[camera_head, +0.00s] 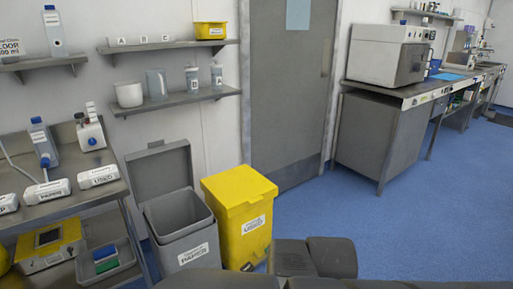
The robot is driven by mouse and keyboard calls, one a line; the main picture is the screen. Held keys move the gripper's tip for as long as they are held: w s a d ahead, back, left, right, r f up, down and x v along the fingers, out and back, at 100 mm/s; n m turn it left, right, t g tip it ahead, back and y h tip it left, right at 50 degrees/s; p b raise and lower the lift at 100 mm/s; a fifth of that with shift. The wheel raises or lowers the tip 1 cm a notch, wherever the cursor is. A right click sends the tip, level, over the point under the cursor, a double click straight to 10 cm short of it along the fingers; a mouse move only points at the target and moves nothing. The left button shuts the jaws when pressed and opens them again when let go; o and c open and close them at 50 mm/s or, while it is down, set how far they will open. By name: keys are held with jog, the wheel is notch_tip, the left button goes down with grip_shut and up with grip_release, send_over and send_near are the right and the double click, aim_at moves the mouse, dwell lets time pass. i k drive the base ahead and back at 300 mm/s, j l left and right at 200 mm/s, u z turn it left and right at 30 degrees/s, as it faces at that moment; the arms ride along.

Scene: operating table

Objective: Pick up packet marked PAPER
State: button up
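A white packet (47,191) lies at the front of the steel table at the left; its small label seems to read PAPER. A second white packet (97,177) lies just right of it, with a label that may read USED. A third white packet (7,203) is cut off by the left edge of the picture, and its label is unreadable. Dark grey parts of my own body or arm fill the bottom middle. My gripper is not in view, and nothing visible touches the packets.
An open grey bin (181,217) with a label like PAPER and a closed yellow bin (222,199) stand right of the steel table (28,215). Wall shelves (180,101) hang above. Blue floor (420,225) is clear to the right, before a bench (375,135).

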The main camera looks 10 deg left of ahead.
aim_at(34, 195)
jog(key=j+u, duration=0.1)
jog(key=u, duration=2)
